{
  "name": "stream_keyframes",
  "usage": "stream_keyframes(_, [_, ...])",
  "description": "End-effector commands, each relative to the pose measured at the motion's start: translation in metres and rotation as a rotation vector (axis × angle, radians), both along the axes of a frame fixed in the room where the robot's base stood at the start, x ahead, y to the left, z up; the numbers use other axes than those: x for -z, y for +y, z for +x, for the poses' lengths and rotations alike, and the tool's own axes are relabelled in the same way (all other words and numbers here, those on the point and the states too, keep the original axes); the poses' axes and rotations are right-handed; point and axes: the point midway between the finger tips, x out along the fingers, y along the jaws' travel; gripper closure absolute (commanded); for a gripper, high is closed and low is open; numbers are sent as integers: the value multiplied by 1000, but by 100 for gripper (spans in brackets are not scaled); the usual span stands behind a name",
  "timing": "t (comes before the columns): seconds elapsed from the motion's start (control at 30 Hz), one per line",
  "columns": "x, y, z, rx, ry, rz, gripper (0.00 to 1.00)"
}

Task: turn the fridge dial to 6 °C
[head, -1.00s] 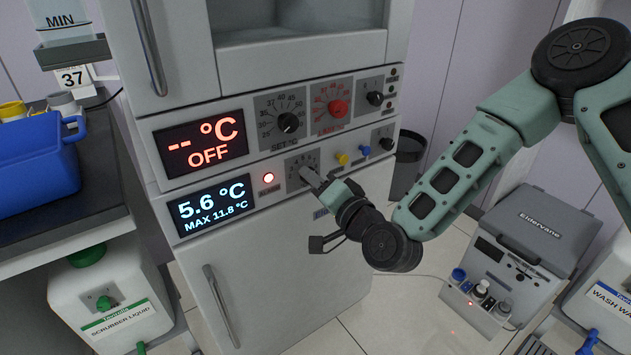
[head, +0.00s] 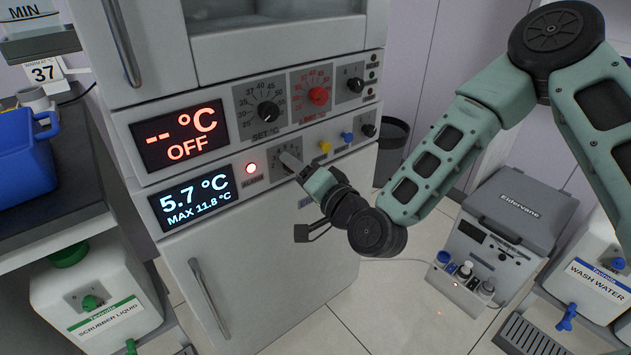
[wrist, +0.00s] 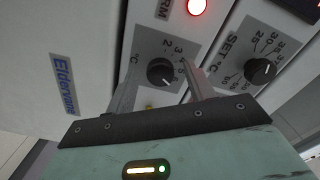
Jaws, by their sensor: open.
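The fridge dial (wrist: 160,71) is a black knob with a white pointer line on a grey scale plate. In the wrist view it sits between the two fingers of my gripper (wrist: 161,78), which are open on either side of it; contact cannot be told. In the head view the gripper (head: 289,163) is at the lower panel, and its fingers mostly hide the knob and part of the scale plate (head: 259,160). The pointer's exact reading is too small to tell. The fridge display (head: 192,197) reads 5.7 °C, MAX 11.8 °C.
A red lamp (head: 251,168) glows beside the dial. Above are the black SET dial (head: 268,112) and a red dial (head: 318,96); the upper display (head: 179,133) reads OFF. The fridge door (head: 270,265) is closed.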

Motion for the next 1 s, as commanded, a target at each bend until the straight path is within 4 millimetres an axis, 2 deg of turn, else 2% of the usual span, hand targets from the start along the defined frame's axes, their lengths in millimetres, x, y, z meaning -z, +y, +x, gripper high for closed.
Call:
stream_keyframes(0.17, [0,-13,-20,-2,3,-2,46])
stream_keyframes(0.43, [1,-48,-72,-2,4,-3,46])
stream_keyframes(0.53, [-6,-52,-77,1,4,-1,46])
stream_keyframes(1.0, [-6,-78,-115,-1,5,-2,46])
